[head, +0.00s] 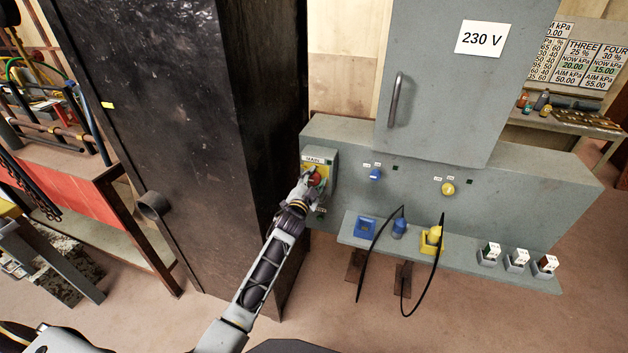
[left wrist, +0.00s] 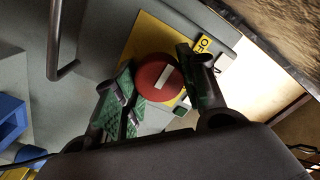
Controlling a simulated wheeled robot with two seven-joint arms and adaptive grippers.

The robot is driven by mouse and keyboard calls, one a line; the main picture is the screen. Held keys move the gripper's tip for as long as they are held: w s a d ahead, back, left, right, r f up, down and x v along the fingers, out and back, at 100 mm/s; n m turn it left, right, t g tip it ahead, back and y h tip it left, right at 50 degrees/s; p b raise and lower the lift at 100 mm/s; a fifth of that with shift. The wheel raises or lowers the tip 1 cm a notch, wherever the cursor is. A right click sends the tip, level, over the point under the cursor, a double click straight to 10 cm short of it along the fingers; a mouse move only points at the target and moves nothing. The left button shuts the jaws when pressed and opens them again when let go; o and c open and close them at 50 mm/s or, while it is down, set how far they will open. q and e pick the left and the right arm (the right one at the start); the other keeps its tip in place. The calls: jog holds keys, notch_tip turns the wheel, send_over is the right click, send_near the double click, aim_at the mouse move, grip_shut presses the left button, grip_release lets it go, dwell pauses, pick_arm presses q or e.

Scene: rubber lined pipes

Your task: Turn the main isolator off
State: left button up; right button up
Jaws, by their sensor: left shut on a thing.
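The main isolator is a red round knob (head: 317,178) on a yellow plate, on a grey box labelled MAIN (head: 318,160) at the left end of the grey panel. In the left wrist view the red knob (left wrist: 158,78) carries a white bar that lies tilted, and part of an ON or OFF label (left wrist: 203,44) shows at the plate's corner. My left gripper (head: 309,184) is at the knob, its fingers (left wrist: 160,88) on either side of it and shut on it. The fingers hide the knob's sides.
The grey cabinet (head: 450,80) marked 230 V has a vertical handle (head: 396,99). Plugs with black cables stand on the shelf (head: 460,255) below. A tall dark column (head: 190,120) stands close on the left.

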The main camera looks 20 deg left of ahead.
pick_arm(q)
jog(key=shift+f, duration=0.1)
pick_arm(e)
jog(key=shift+a, duration=0.3)
pick_arm(q)
jog(key=o, duration=1)
jog(key=shift+o, duration=0.2)
jog(key=shift+s, duration=0.9)
jog(key=s, duration=1)
jog(key=shift+a, duration=0.2)
pick_arm(e)
jog(key=shift+d, duration=0.3)
pick_arm(q)
jog(key=shift+s, duration=0.1)
